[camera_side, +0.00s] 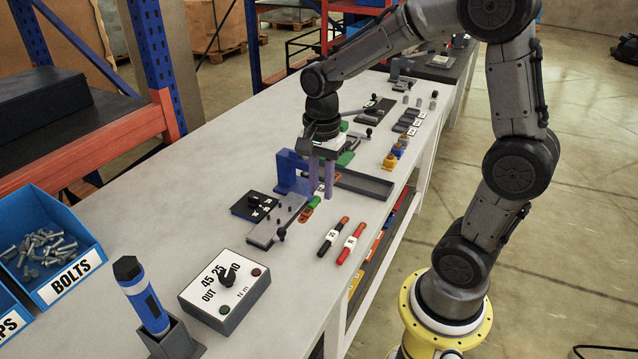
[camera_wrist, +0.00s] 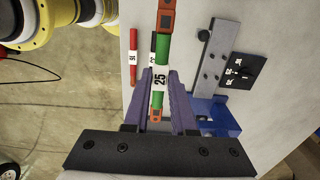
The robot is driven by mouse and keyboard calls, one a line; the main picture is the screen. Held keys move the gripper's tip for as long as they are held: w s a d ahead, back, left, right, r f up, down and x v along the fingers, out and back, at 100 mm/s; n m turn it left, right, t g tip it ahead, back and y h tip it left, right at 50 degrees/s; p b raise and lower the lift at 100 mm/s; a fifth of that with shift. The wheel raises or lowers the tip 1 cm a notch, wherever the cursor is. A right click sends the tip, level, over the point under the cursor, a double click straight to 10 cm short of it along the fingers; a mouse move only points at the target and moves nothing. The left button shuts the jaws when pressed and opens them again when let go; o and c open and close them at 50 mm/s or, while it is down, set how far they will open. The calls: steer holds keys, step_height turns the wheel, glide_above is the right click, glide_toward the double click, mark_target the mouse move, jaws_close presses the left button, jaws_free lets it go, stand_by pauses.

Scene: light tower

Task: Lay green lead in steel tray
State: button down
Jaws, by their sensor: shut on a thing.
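The green lead (camera_side: 313,202) has orange ends and a white label reading 25, clear in the wrist view (camera_wrist: 162,52). My gripper (camera_side: 323,188) points down and its purple fingers are shut on the lead, one on each side in the wrist view (camera_wrist: 161,78). The lead's far end sticks out past the fingertips. Whether it touches the bench or hangs just above it, I cannot tell. The steel tray (camera_side: 366,186), long, grey and shallow, lies just beyond my gripper and to its right in the side view. I see nothing in its visible part.
A blue bracket (camera_side: 287,172) stands close left of my gripper. A grey bar fixture (camera_side: 272,226) and a black plate (camera_side: 254,206) lie nearer. A black lead (camera_side: 333,236) and a red lead (camera_side: 351,243) lie to the right. A dial box (camera_side: 226,288) stands in front.

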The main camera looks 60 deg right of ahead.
steer(key=shift+s+n, duration=0.15)
steer(key=shift+n, duration=0.85)
steer(key=n, duration=0.4)
steer(key=shift+w+d+r+n, duration=0.15)
steer(key=shift+w+n, duration=0.1)
steer(key=shift+n, duration=0.15)
steer(key=n, duration=0.1)
steer(key=d+n, duration=0.1)
steer(key=n, duration=0.2)
steer(key=shift+w+d+n, duration=0.1)
steer(key=shift+d+n, duration=0.2)
steer(key=shift+d, duration=0.1)
steer(key=s+d+f+n, duration=0.1)
steer(key=s+d+n, duration=0.2)
steer(key=d, duration=0.4)
steer(key=s+d+f+n, duration=0.1)
steer(key=s+d+n, duration=0.2)
steer(key=d, duration=0.5)
glide_above(350, 181)
steer(key=f, duration=0.9)
steer(key=shift+s+a, duration=0.25)
steer(key=shift+w+d+f, duration=0.2)
steer(key=shift+w+f, duration=0.05)
steer(key=shift+f, duration=1.65)
